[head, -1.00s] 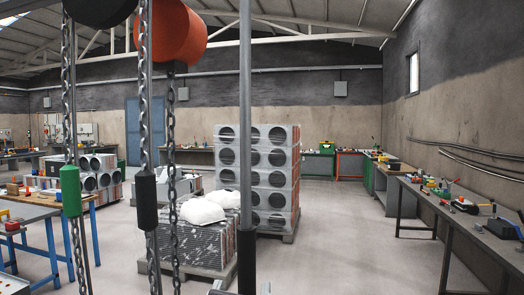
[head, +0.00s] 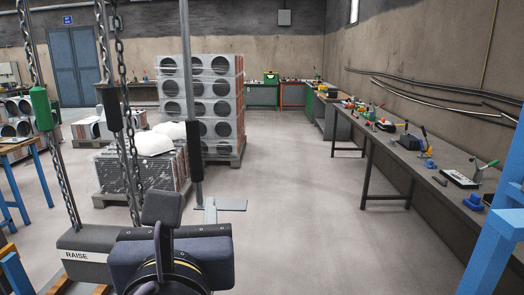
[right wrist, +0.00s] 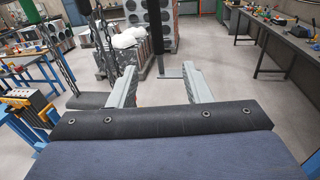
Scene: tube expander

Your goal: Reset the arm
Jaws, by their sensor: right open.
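My right gripper (head: 208,207) shows at the bottom of the head view, left of centre, at the end of my dark blue and black right arm (head: 175,258). In the right wrist view its two grey fingers stand wide apart, with the gripper (right wrist: 161,86) open and nothing between them. It is held up in the air, away from the benches. My left gripper is not in view.
Hanging chains (head: 117,120) and a grey block marked RAISE (head: 98,252) are close on the left. Pallets of ducted units (head: 200,100) stand behind. A long workbench (head: 405,155) with tools runs along the right wall. Floor between is clear.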

